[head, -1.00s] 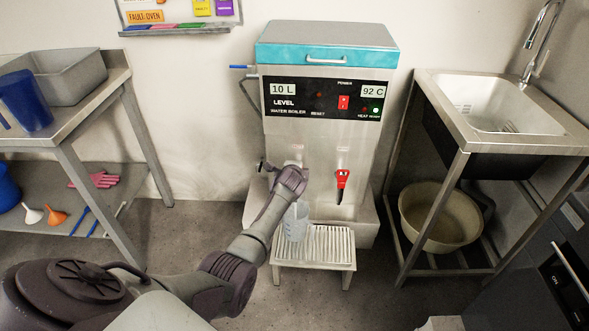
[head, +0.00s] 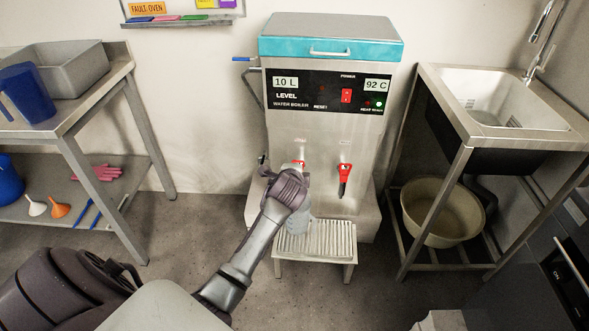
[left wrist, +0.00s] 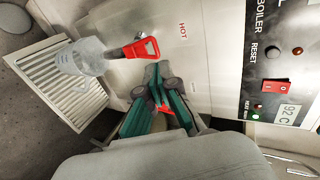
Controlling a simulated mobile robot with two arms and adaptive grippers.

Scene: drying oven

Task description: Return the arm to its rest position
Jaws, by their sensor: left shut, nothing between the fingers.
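My left arm reaches from the lower left to the water boiler (head: 325,135). Its gripper (head: 288,188) is in front of the left tap (head: 299,164) and hides part of it. In the left wrist view the green fingers (left wrist: 157,72) are shut and empty, close to the boiler front. The left tap's red handle (left wrist: 145,47) is just beyond the fingertips; I cannot tell whether they touch. A clear jug (left wrist: 82,57) is below that tap, over the slatted stand (head: 318,242). In the head view my arm partly covers the jug (head: 301,214). My right gripper is out of view.
The right tap (head: 344,176) is close beside my gripper; its red part shows behind the fingers in the wrist view. A steel table (head: 118,70) stands left. A sink (head: 490,95) and a basin (head: 440,215) are right. Floor is free left of the stand.

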